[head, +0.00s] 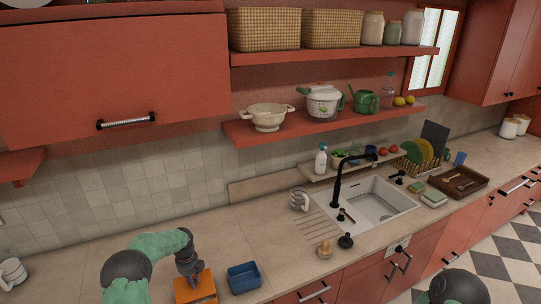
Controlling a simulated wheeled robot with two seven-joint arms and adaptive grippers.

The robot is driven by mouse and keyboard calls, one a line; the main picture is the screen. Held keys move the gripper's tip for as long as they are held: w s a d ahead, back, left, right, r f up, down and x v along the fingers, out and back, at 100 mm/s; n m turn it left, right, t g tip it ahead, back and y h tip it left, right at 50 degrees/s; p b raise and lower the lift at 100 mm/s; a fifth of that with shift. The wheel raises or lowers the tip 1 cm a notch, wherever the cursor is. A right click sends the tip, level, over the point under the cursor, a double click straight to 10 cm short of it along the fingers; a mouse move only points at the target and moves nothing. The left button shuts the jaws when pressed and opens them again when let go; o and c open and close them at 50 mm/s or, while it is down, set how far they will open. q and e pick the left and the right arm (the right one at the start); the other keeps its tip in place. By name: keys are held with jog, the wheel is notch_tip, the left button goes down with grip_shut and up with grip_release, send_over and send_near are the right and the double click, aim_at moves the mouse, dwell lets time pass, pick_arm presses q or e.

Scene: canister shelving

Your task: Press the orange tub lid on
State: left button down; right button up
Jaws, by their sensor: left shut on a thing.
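An orange tub (206,296) stands on the counter near the bottom edge of the head view, left of centre, partly cut off by the frame. Its orange lid (206,277) shows at the top. My left gripper (190,278) points down onto the lid from above and is shut on it; the fingertips are small and partly hidden against the orange. I cannot tell whether the lid sits fully flush on the tub. My right gripper is out of view.
A blue open tub (244,277) stands close to the right of the orange one. The counter (240,225) behind the tubs is clear.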

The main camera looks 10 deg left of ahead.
pick_arm(q)
jog(key=shift+f, duration=0.15)
jog(key=shift+f+b, duration=1.6)
jog(key=shift+b, duration=0.05)
jog(key=shift+f+b, duration=0.15)
jog(key=shift+b, duration=1.05)
dwell(1.5)
dwell(0.3)
jog(key=shift+c, duration=2.4)
grip_release()
jog(key=shift+r+p, duration=1.4)
jog(key=shift+r, duration=2.15)
